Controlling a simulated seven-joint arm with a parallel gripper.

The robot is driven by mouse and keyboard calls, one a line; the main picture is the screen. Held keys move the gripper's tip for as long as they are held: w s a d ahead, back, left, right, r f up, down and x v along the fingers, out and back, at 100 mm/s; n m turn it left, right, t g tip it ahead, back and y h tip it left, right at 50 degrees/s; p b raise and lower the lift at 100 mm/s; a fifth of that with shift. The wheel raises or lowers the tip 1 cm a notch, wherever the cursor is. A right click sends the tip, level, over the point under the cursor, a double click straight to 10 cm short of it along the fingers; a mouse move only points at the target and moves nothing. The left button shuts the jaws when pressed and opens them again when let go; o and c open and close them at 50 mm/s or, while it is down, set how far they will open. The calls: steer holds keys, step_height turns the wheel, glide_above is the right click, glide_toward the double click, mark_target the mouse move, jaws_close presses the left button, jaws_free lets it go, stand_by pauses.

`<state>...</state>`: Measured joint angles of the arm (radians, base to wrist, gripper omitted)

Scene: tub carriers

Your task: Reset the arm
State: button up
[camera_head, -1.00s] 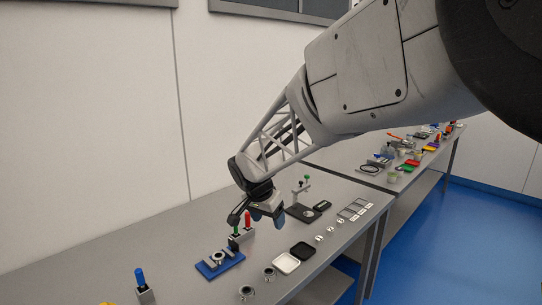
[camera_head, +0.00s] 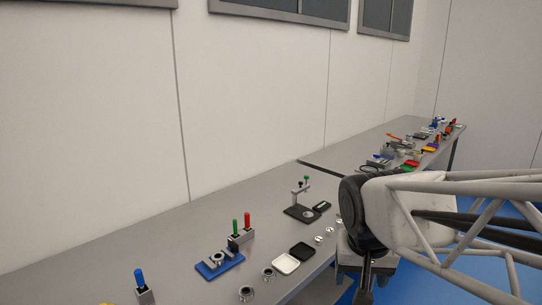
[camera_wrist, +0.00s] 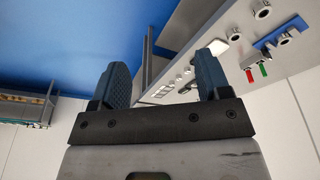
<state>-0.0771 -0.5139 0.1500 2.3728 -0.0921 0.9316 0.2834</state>
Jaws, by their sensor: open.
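My gripper (camera_wrist: 163,82) shows in the wrist view with its two dark blue fingers wide apart and nothing between them. It is open and empty, clear of the bench. In the head view my arm's wrist is at the lower right, in front of the bench's right part, and the fingertips are not clearly visible there.
The grey bench (camera_head: 120,245) holds a blue fixture (camera_head: 219,264), a block with green and red handles (camera_head: 241,232), a white tray (camera_head: 286,263), a black tray (camera_head: 302,249) and a black stand (camera_head: 301,212). A second bench (camera_head: 375,143) with many small items stands beyond. Blue floor lies at right.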

steer(key=s+d+f+n, duration=0.1)
steer(key=s+d+f, duration=0.1)
steer(key=s, duration=0.6)
steer(key=shift+s+n+y, duration=0.3)
